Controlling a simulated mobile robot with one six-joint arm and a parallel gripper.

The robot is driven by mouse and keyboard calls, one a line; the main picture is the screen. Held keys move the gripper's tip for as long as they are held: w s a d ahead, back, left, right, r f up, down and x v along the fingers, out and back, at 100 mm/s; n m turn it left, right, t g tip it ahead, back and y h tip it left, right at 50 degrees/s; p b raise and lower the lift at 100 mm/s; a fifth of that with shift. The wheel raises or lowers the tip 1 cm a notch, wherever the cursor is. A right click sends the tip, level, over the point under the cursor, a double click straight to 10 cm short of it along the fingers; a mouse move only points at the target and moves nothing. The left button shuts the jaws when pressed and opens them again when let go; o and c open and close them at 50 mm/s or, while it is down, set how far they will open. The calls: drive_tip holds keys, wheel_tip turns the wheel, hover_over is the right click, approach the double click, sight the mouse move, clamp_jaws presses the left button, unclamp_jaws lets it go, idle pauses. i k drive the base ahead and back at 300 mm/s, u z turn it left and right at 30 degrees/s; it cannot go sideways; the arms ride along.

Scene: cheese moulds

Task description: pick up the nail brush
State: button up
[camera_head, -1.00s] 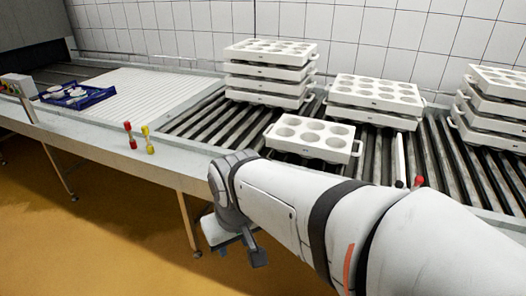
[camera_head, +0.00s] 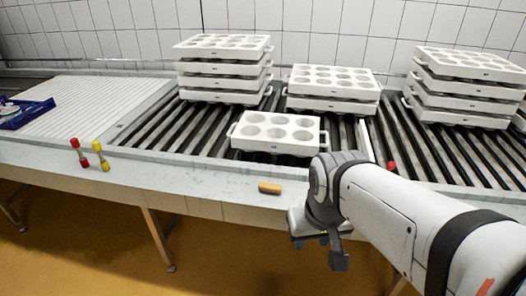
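A small tan-orange block (camera_head: 269,187), which looks like the nail brush, lies on the metal front ledge of the conveyor line. No bristles can be made out at this size. My gripper (camera_head: 318,248) hangs to the right of the brush and in front of the ledge, pointing down. Its fingers look apart with nothing between them. The gripper is clear of the brush.
A white mould block (camera_head: 278,133) sits on the rollers behind the brush. Stacks of moulds (camera_head: 224,68) stand further back. A blue crate (camera_head: 25,114) is far left.

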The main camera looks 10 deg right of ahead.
sight(274, 188)
drive_tip(key=u, duration=0.05)
drive_tip(key=i, duration=1)
drive_tip(key=z, duration=0.05)
